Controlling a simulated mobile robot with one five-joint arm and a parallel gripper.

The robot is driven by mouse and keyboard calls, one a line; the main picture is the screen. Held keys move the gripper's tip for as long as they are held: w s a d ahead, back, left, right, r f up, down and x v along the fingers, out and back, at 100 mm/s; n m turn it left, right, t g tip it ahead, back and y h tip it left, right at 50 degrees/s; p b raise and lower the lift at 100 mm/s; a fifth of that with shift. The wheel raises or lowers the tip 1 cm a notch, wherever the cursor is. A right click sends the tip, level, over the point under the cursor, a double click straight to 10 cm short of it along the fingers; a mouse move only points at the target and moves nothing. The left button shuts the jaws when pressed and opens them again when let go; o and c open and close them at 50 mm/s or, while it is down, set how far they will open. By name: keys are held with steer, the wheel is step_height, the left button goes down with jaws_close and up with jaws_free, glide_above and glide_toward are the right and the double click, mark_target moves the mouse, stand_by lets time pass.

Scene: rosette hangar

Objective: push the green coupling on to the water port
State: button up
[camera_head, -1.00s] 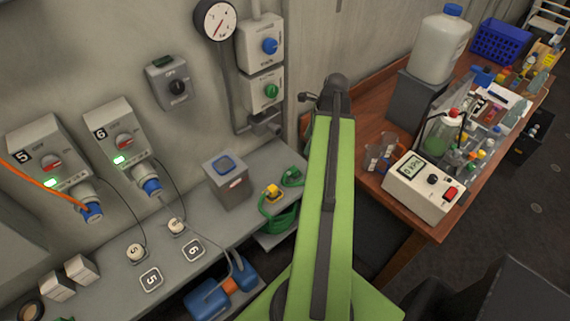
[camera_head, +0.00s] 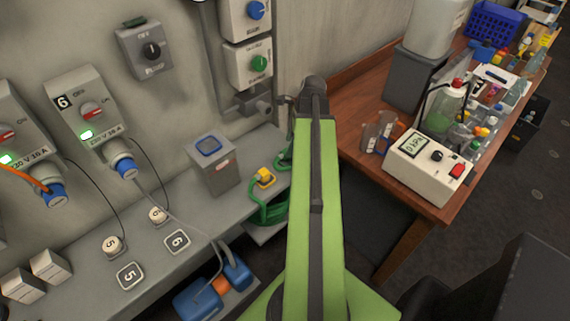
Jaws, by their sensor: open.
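The green coupling (camera_head: 284,160) and its green hose (camera_head: 270,212) are at the right end of the grey shelf. My green arm partly hides the coupling, and a yellow fitting (camera_head: 264,178) is just left of it. I cannot tell for certain which fitting is the water port. A grey wall fitting (camera_head: 258,104) sits under two valve boxes, one with a blue knob (camera_head: 256,10) and one with a green knob (camera_head: 259,63). My arm reaches up the middle of the view to a dark joint. My gripper does not show.
A grey box with a blue top (camera_head: 213,163) stands on the shelf (camera_head: 75,272). Cables run from sockets to plugs and blue connectors (camera_head: 197,300). To the right, a wooden table (camera_head: 345,145) holds a white meter (camera_head: 428,168), bottles and beakers. Dark floor lies beyond.

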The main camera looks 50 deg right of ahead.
steer(key=shift+r, duration=0.1)
steer(key=b+x, duration=0.5)
steer(key=shift+w+f, duration=0.1)
steer(key=shift+f, duration=0.2)
steer(key=shift+r, duration=0.2)
steer(key=c, duration=1.3)
steer(key=shift+c, duration=0.2)
steer(key=shift+r+p, duration=0.15)
steer(key=shift+p, duration=0.15)
